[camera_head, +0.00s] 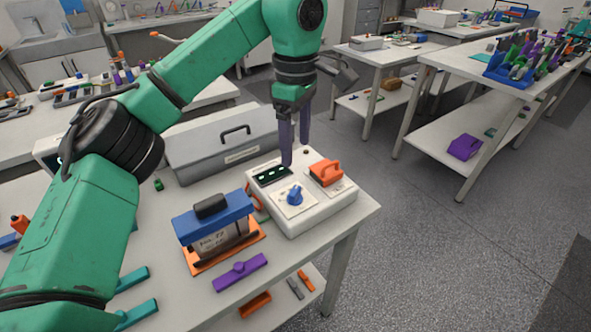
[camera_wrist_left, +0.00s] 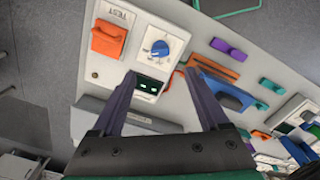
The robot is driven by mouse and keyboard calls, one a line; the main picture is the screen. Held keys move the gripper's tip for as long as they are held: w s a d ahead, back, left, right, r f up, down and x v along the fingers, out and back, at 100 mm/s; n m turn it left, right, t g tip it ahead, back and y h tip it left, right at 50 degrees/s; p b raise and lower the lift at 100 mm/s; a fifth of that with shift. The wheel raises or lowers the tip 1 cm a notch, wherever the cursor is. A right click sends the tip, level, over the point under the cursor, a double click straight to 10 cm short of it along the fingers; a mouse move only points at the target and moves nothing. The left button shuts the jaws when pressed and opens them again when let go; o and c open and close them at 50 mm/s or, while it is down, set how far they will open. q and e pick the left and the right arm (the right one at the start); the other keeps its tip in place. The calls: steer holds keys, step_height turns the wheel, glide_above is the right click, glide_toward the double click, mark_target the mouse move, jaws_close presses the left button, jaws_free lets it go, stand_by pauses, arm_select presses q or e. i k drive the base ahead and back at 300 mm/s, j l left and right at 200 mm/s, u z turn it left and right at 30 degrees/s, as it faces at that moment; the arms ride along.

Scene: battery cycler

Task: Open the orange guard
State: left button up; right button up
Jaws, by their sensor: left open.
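The orange guard (camera_head: 326,171) sits on the right part of the top of the white cycler box (camera_head: 313,215) and looks closed down. In the left wrist view the guard (camera_wrist_left: 108,39) is at the upper left, beside the blue knob (camera_wrist_left: 160,48). My left gripper (camera_head: 296,155) points down over the back of the box, near the dark display (camera_head: 271,176). It is open and empty, with its fingers apart in the left wrist view (camera_wrist_left: 160,85). It is behind and to the left of the guard, not touching it. My right gripper is not in view.
A battery with a blue top (camera_head: 214,219) stands on an orange tray left of the box. A purple part (camera_head: 240,271) lies in front of it. A grey case (camera_head: 220,145) stands behind the box. The table's right edge is close to the box.

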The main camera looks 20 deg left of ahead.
mark_target(329, 172)
steer(key=k, duration=1.5)
